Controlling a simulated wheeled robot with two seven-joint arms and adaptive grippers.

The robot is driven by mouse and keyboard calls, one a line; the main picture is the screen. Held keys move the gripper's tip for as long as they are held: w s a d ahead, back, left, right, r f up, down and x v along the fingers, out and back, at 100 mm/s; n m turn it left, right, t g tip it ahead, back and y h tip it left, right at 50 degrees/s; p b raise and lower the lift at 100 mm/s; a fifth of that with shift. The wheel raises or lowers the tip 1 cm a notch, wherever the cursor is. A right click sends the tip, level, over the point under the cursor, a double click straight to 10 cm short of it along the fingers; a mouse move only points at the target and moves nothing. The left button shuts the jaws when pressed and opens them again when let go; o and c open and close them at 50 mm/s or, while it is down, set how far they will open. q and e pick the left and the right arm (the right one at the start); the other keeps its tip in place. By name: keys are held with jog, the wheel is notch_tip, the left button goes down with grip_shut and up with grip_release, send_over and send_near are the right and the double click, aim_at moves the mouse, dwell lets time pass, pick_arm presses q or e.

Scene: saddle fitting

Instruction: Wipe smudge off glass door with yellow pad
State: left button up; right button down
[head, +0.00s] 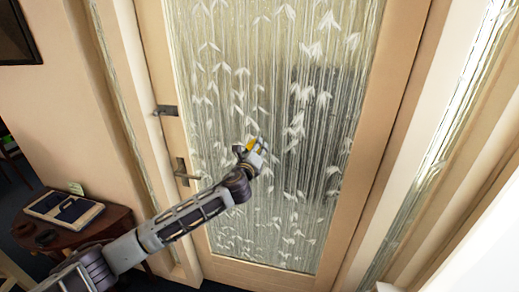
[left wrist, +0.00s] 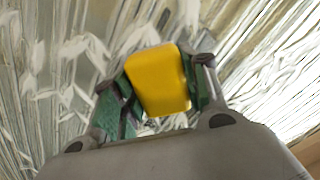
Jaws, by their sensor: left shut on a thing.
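The yellow pad (left wrist: 158,80) is held between the two fingers of my left gripper (left wrist: 160,92) in the left wrist view. In the head view the left gripper (head: 256,153) is in front of the glass door (head: 270,60), near the middle of the pane, with a bit of the yellow pad (head: 250,145) showing. I cannot tell whether the pad touches the glass. The glass has a pattern of white leaves and vertical lines. A darker grey patch (head: 318,100) shows on or through the pane, right of the gripper; I cannot tell whether it is the smudge. My right gripper is not in view.
A door handle (head: 184,171) and a lock (head: 165,110) sit on the left part of the wooden door frame. A dark wooden side table (head: 108,222) with a tray (head: 65,208) stands at the lower left. A narrow glass side panel (head: 440,150) is at the right.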

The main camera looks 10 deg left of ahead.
pick_arm(q)
jog(key=shift+a, duration=0.75)
jog(key=shift+w+a+r+p, duration=0.15)
jog(key=shift+a+p, duration=0.35)
jog(key=shift+a, duration=1.35)
jog(key=shift+s+a+f, duration=0.1)
jog(key=shift+s+f, duration=0.15)
jog(key=shift+s, duration=0.3)
jog(key=p, duration=0.1)
send_near(245, 142)
jog(key=shift+w+f, duration=0.15)
jog(key=shift+w, duration=0.3)
